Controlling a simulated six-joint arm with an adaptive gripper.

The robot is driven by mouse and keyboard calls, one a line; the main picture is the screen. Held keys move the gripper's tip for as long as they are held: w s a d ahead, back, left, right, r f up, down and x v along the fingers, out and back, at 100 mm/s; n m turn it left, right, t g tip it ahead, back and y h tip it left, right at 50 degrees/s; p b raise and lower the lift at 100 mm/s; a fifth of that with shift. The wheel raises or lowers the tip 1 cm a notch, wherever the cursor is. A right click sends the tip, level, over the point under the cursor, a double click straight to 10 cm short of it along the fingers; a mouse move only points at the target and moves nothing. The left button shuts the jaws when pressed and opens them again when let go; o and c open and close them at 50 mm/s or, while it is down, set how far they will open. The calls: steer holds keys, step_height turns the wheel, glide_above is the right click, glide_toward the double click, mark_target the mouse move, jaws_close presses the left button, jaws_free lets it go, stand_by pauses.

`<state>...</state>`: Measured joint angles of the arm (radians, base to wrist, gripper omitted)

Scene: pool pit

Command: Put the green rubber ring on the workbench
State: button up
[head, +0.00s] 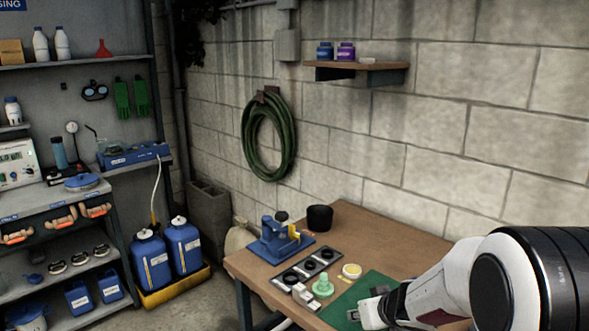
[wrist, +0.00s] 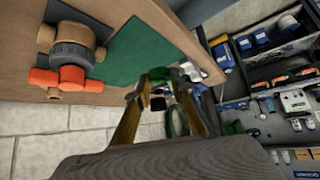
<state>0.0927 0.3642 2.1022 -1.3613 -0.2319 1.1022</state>
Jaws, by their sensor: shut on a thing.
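My gripper (head: 372,306) is low over the front of the wooden workbench (head: 400,240), by the green mat. In the wrist view its two fingers (wrist: 160,76) close on a small dark green piece (wrist: 158,72), which looks like the green rubber ring seen edge-on. Most of the ring is hidden by the fingers, and I cannot make it out in the head view. Whether it touches the bench or mat, I cannot tell. A mint-green stepped part (head: 322,286) stands on the bench left of my gripper.
The green mat (head: 345,299) lies around my gripper. A black tray with rings (head: 308,268), a yellow-topped tin (head: 351,271), a blue tool (head: 279,238) and a black cup (head: 320,218) stand on the bench. A fitting with orange handles (wrist: 72,55) shows in the wrist view.

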steer(key=s+r, duration=0.3)
steer(key=s, duration=0.6)
steer(key=shift+d+r+n+y, duration=0.2)
steer(key=shift+d+n+y, duration=0.05)
steer(key=shift+n+y, duration=0.05)
steer(key=shift+w+r+n+y, duration=0.2)
steer(key=shift+n+y, duration=0.1)
steer(key=shift+n, duration=0.1)
steer(key=shift+w+d+f+m+t+h, duration=0.1)
steer(key=shift+w+d+f+m+h, duration=0.35)
steer(key=shift+d+f, duration=0.6)
steer(key=shift+w+d+f+m+t+h, duration=0.15)
steer(key=shift+d+f+m+h, duration=0.35)
steer(key=shift+d+f+m, duration=0.45)
steer(key=shift+w+d+f+m+t+h, duration=0.1)
steer(key=shift+w+d+f+m+h, duration=0.3)
steer(key=shift+d+f, duration=0.8)
steer(key=shift+s+d+f+m+h, duration=0.15)
steer(key=shift+s+f, duration=0.15)
steer(key=shift+f, duration=0.45)
steer(key=shift+s+d+f+m+h, duration=0.15)
steer(key=shift+s+f, duration=0.1)
steer(key=shift+f, duration=0.5)
